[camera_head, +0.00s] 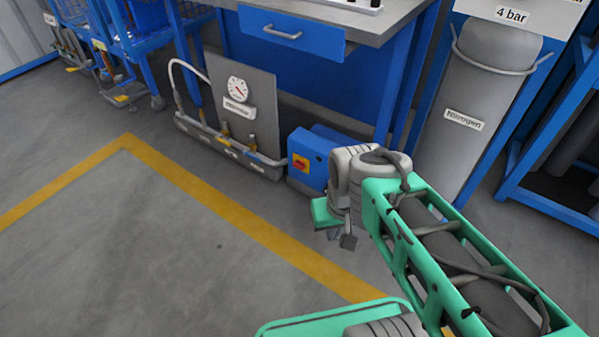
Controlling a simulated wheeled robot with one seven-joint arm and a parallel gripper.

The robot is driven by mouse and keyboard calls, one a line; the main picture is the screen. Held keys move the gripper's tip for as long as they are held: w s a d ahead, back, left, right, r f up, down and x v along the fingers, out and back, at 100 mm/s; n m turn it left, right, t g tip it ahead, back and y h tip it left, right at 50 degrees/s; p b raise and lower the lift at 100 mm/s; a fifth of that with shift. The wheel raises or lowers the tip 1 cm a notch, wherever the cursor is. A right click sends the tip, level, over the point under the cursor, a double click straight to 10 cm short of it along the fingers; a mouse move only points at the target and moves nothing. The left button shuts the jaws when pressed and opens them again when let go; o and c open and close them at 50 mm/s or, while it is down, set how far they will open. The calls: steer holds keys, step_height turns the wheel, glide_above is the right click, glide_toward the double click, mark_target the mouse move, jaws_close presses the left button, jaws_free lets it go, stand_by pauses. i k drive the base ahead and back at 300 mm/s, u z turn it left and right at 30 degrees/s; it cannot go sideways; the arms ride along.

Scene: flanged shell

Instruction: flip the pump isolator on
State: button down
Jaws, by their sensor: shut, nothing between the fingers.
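A blue box (308,162) stands low on the floor under the workbench. Its front carries a yellow plate with a small red switch (300,162), which looks like the isolator. The switch is too small for me to tell its position. My gripper (348,242) is shut and empty, pointing down near the floor, to the right of and nearer than the box. It is apart from the switch. My wrist hides the right side of the box.
A grey panel with a gauge (238,89), pipes and valves stands left of the box. A nitrogen cylinder (468,118) stands behind my arm at right. The workbench (345,72) overhangs the box. Open floor (180,240) with a yellow line (215,216) lies in front.

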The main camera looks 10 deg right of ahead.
mark_target(298, 163)
steer(key=k, duration=0.35)
steer(key=u, duration=0.45)
steer(key=i, duration=1.1)
steer(key=u, duration=0.4)
